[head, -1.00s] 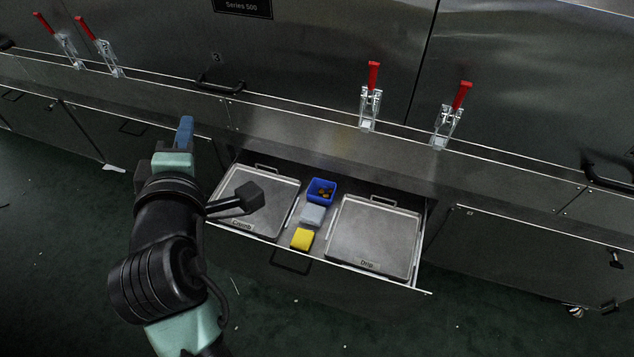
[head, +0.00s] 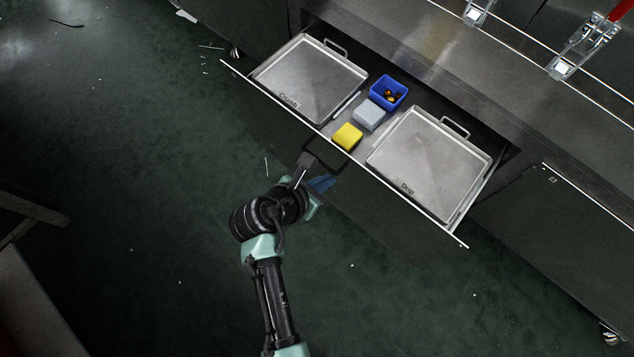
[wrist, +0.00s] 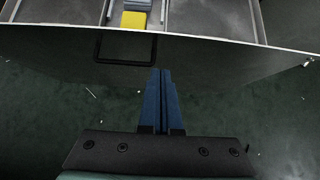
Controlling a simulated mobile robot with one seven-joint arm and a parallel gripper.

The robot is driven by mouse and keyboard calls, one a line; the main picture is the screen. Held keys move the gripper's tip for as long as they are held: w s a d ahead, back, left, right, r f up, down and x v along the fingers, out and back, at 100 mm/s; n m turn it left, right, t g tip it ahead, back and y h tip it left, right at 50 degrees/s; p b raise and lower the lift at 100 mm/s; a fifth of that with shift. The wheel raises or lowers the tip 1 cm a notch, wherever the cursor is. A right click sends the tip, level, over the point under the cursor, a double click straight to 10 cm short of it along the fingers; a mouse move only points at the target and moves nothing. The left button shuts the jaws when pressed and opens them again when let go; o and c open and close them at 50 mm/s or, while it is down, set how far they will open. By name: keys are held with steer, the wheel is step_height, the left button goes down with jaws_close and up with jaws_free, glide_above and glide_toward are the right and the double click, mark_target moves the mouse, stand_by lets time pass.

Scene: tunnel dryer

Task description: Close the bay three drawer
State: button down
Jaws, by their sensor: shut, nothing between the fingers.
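The open drawer (head: 395,197) stands pulled out from the steel dryer body. It holds a tray marked Crumb (head: 310,80), a tray marked Drip (head: 428,160), a blue bin (head: 388,91) with small dark and orange bits, a grey block (head: 368,115) and a yellow block (head: 347,137). Its black handle (wrist: 126,46) is on the front panel, partly hidden by my arm in the head view. My gripper (wrist: 161,72) has blue fingers shut together and empty. In the wrist view the fingertips lie over the front panel, just right of the handle; whether they touch it I cannot tell.
A closed panel (head: 560,240) is right of the drawer. Red-handled clamps (head: 588,42) stand on the ledge above. The green floor (head: 150,190) in front is mostly clear, with small scraps. A dark framed object (head: 30,215) stands at the left edge.

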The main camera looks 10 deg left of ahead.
mark_target(351, 161)
steer(key=shift+w+d+f+b, duration=0.4)
steer(key=shift+w+d, duration=0.2)
steer(key=shift+w, duration=0.3)
steer(key=shift+w+d+f+b, duration=0.35)
steer(key=shift+w+d, duration=0.25)
steer(key=shift+w, duration=0.25)
steer(key=shift+w+d+f+b, duration=0.3)
steer(key=shift+w+d+f, duration=0.25)
steer(key=shift+w, duration=0.35)
steer(key=shift+d+r, duration=0.1)
